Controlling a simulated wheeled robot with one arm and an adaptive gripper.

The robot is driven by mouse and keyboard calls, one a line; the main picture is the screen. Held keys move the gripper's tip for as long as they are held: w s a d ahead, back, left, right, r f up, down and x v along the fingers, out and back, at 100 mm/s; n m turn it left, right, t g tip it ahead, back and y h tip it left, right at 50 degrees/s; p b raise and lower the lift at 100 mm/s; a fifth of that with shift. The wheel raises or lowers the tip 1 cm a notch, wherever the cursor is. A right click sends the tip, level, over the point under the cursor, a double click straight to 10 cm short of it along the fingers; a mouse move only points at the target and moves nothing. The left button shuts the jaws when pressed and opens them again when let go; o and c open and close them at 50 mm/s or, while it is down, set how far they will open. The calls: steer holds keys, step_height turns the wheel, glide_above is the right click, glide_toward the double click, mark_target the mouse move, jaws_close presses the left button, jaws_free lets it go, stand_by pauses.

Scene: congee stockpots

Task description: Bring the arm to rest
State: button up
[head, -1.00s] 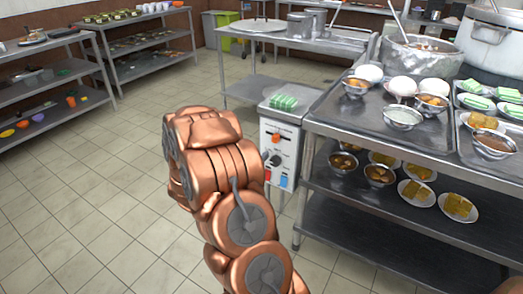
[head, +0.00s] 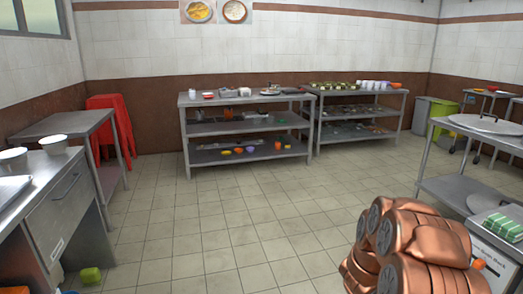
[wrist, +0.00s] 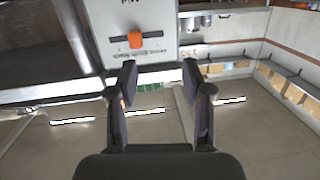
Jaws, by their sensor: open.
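My arm (head: 420,250), copper-coloured and folded, stands at the lower right of the head view. Its gripper is out of sight there. In the wrist view my gripper (wrist: 158,78) shows two dark fingers spread apart with nothing between them. Beyond the fingertips is a white control panel (wrist: 172,42) with an orange lever (wrist: 135,39). I see no contact between the fingers and the panel.
Open tiled floor (head: 215,225) fills the middle. Two metal shelf units (head: 248,122) (head: 345,117) stand at the back. A steel counter (head: 60,200) is at the left. A metal table (head: 455,190) and green packets (head: 497,227) are at the right, near my arm.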

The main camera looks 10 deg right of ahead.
steer(key=w+a+n+t+y, duration=0.25)
steer(key=w+a+y, duration=0.3)
steer(key=a, duration=0.35)
steer(key=w+a+n+t+y, duration=0.2)
steer(key=w+a+t+y, duration=0.15)
steer(key=w+a, duration=0.45)
steer(key=s+a+r+n+g+y, duration=0.1)
steer(key=s+a+n+g+y, duration=0.25)
steer(key=a, duration=0.65)
steer(key=s+a+r+n+y, duration=0.1)
steer(key=s+a+n+y, duration=0.2)
steer(key=s+a+y, duration=0.55)
steer(key=s+a+r+n+g+h, duration=0.2)
steer(key=s+n+g, duration=0.15)
steer(key=s, duration=1.05)
steer(key=s+a+r+n+g+h, duration=0.25)
steer(key=s+g, duration=0.25)
steer(key=s, duration=0.8)
step_height(320, 180, up, 24)
steer(key=s+d+p, duration=0.1)
steer(key=s+p, duration=0.1)
steer(key=p, duration=2)
steer(key=shift+s+f+m+t, duration=0.15)
steer(key=shift+s+m+t, duration=0.1)
steer(key=shift+m+t, duration=0.15)
steer(key=shift+c, duration=0.3)
